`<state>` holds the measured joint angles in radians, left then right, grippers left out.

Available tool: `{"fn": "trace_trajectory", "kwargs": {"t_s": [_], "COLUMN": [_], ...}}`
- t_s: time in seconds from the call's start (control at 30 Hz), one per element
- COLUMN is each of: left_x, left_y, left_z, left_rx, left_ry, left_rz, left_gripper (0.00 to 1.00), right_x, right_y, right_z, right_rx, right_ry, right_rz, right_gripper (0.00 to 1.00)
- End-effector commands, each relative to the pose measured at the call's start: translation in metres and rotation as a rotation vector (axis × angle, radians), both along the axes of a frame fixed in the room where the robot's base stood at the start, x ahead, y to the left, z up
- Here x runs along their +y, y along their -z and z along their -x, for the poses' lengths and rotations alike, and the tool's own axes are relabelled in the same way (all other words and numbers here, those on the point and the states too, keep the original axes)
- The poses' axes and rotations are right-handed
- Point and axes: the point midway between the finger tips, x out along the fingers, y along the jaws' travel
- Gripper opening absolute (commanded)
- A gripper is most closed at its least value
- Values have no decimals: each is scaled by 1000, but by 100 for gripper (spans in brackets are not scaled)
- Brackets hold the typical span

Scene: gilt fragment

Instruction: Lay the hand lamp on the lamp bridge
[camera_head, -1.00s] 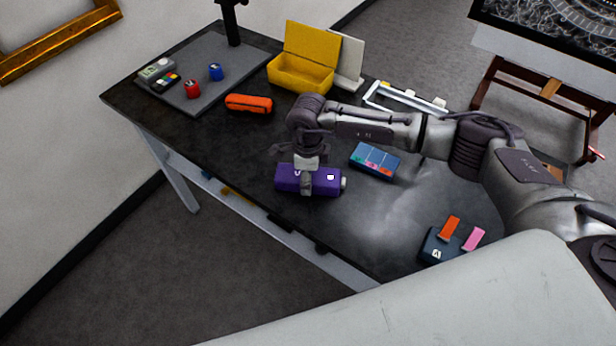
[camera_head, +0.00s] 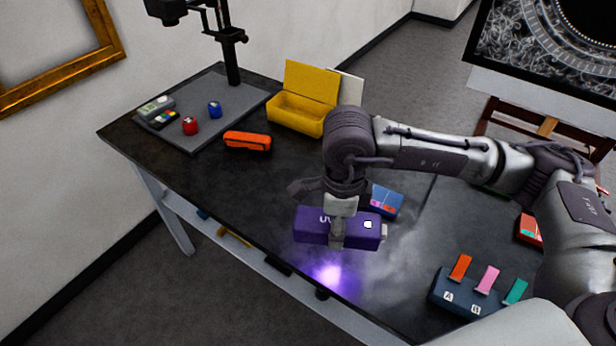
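The hand lamp (camera_head: 309,229) is a purple block with "UV" lettering. My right gripper (camera_head: 338,236), on the arm coming in from the right, is shut around its middle. The lamp is held above the black table, and a violet glow lies on the tabletop below it. The white lamp bridge does not show now; my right arm covers the area where a white frame stood in the earlier view. My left gripper is not in view.
A yellow open box (camera_head: 297,113) stands at the back with a white panel (camera_head: 351,88) behind it. An orange case (camera_head: 247,141), a blue box (camera_head: 385,203) and a dark block with coloured tabs (camera_head: 466,293) are on the table (camera_head: 215,190). A grey mat (camera_head: 205,110) is at left.

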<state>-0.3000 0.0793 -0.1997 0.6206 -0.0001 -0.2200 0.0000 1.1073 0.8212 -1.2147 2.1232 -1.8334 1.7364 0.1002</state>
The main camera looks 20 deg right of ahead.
Motion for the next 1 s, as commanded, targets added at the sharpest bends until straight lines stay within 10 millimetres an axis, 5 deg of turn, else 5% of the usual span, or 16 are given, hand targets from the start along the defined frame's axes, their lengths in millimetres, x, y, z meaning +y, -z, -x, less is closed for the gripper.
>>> {"fn": "trace_trajectory", "kwargs": {"t_s": [0.37,1.0], "left_x": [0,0], "left_y": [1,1], "left_z": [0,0], "left_rx": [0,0], "left_ry": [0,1], "left_rz": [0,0], "left_gripper": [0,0], "right_x": [-3,-15], "right_y": [-4,-10], "right_z": [6,24], "right_rx": [-2,-2], "right_ry": [-181,-1648], "right_rz": [0,-1], "right_gripper": [13,13]}}
